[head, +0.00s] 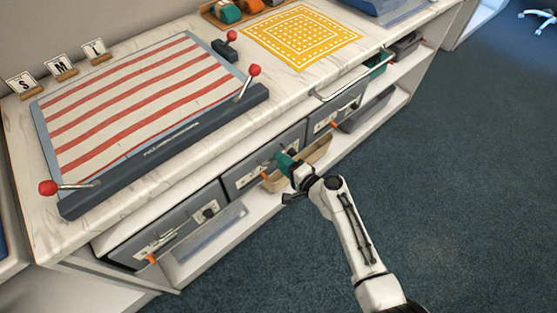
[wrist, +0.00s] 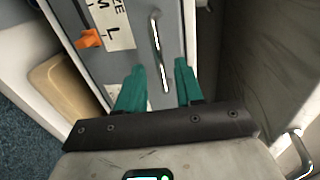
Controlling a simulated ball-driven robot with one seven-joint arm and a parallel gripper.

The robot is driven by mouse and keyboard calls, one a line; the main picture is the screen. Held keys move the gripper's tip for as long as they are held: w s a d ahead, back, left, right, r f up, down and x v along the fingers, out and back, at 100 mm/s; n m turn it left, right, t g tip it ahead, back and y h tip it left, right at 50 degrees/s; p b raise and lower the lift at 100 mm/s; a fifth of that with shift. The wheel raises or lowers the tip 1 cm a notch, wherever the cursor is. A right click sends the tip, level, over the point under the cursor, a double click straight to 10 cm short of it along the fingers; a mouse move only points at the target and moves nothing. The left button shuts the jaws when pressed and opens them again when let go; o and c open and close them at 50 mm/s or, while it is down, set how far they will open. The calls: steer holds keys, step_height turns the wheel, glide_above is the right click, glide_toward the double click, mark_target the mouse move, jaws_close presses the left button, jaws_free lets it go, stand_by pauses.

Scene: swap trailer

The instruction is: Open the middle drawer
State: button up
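The middle drawer (head: 238,181) has a grey front and sits in a row of drawers under the white counter. It looks shut. In the wrist view its front (wrist: 108,62) fills the upper middle, with a white size label and an orange tab. Its metal bar handle (wrist: 155,42) runs up the picture there. My gripper (head: 284,158) is at this drawer's front, its teal fingers pointing at it. In the wrist view my gripper (wrist: 160,68) is open, and the lower part of the handle appears between the fingertips. I cannot tell whether they touch it.
A left drawer (head: 165,230) and a right drawer (head: 335,118) flank it. A tan bin (head: 312,155) stands on the shelf below. A press with a striped board (head: 130,100) and a yellow patterned mat (head: 300,35) are on the counter. Blue carpet (head: 450,180) in front is clear.

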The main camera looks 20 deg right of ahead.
steer(key=shift+x, duration=1.2)
steer(key=shift+c, duration=0.4)
jaws_close()
